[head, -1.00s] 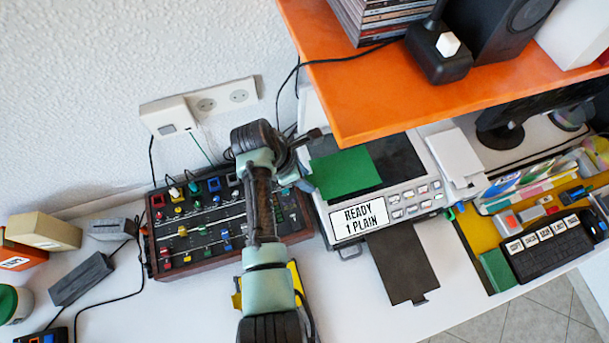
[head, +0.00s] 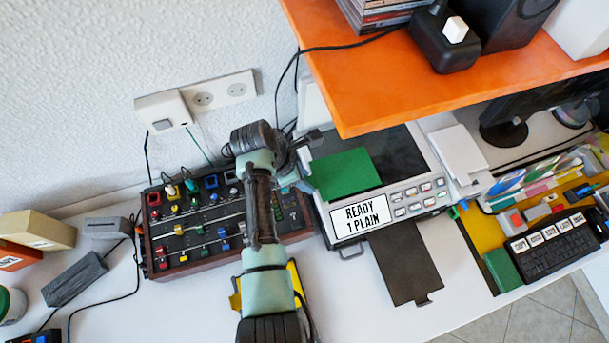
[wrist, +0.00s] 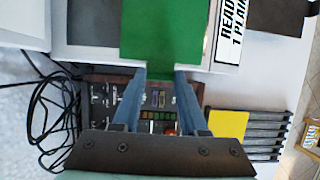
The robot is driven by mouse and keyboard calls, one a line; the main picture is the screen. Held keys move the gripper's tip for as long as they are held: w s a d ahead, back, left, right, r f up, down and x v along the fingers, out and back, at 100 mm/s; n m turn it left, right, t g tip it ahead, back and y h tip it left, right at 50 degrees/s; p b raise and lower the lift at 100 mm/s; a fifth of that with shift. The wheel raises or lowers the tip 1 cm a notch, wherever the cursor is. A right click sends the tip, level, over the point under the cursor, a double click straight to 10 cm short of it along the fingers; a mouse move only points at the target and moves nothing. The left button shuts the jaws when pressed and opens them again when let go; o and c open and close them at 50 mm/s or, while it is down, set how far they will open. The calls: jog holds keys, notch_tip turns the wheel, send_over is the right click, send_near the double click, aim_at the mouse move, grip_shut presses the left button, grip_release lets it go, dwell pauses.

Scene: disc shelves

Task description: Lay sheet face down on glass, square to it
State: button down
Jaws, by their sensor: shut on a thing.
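A flat green sheet (head: 342,172) hangs over the dark glass (head: 398,155) of the machine, at the left part of the glass. My gripper (head: 304,180) is shut on the sheet's left edge. In the wrist view the two blue fingers of my gripper (wrist: 160,72) meet the near edge of the sheet (wrist: 162,28), and dark glass (wrist: 95,22) shows to its left. The sheet's underside is hidden, and I cannot tell whether it touches the glass. Its edges look close to parallel with the glass edges. The machine's display (head: 359,214) reads READY 1 PLAIN.
An orange shelf (head: 430,85) overhangs the back of the machine. A control panel with knobs (head: 205,225) stands left, under my arm. A dark tray (head: 403,265) sticks out at the front. A yellow-based area with a black keypad (head: 550,245) lies right.

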jog(key=shift+f, duration=0.3)
jog(key=shift+c, duration=1.8)
grip_release()
jog(key=shift+r, duration=0.1)
